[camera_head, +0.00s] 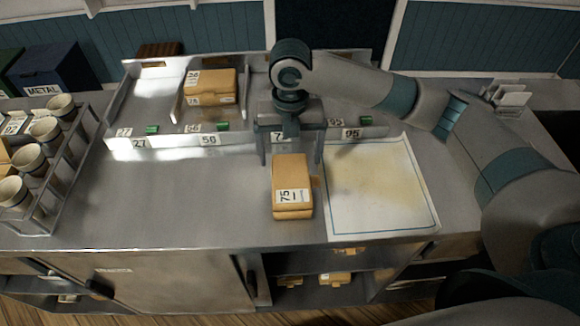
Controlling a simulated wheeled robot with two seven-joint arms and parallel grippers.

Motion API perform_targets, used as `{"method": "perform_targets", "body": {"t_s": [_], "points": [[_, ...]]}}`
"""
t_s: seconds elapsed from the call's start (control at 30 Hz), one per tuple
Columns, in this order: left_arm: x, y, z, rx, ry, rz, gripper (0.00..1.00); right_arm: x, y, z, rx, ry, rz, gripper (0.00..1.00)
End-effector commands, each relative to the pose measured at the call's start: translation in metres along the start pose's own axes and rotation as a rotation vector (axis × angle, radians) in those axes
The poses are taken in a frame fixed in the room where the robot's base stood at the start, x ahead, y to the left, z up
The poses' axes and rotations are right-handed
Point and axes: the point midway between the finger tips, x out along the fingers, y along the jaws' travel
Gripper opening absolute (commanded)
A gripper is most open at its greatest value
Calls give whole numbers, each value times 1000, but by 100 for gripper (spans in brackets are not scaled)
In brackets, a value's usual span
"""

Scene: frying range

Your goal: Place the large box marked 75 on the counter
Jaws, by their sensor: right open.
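The large box marked 75 (293,180) is a tan carton with a white label. It lies on the steel counter (190,205), just left of the white sheet. My right gripper (290,160) reaches down from above at the far end of this box. Its two fingers are apart, one to each side of the box's far end. I cannot tell whether the fingers touch the box. My left gripper is not in view.
A white sheet (380,190) lies at right. A rack of cups (45,135) stands at left. The counter's left middle is clear.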

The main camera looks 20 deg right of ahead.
Motion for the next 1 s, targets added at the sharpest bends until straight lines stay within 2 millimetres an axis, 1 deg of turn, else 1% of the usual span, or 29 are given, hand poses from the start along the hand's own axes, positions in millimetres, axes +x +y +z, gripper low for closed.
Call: {"method": "perform_targets", "body": {"t_s": [0.03, 0.2, 0.3, 0.4, 0.57, 1.0], "points": [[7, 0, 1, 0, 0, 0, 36, -7, 1, 1, -2, -4, 3, 90], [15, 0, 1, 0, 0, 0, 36, -36, 1, 0, -2, -4, 2, 90], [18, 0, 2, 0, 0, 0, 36, -48, 1, 1, 0, -3, 2, 90], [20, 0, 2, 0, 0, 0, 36, -56, 1, 0, -1, -1, 1, 90], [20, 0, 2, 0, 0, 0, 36, -62, 0, 0, -1, -1, 1, 90], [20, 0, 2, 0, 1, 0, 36, -61, 0, 0, -1, 0, 0, 90]]}}
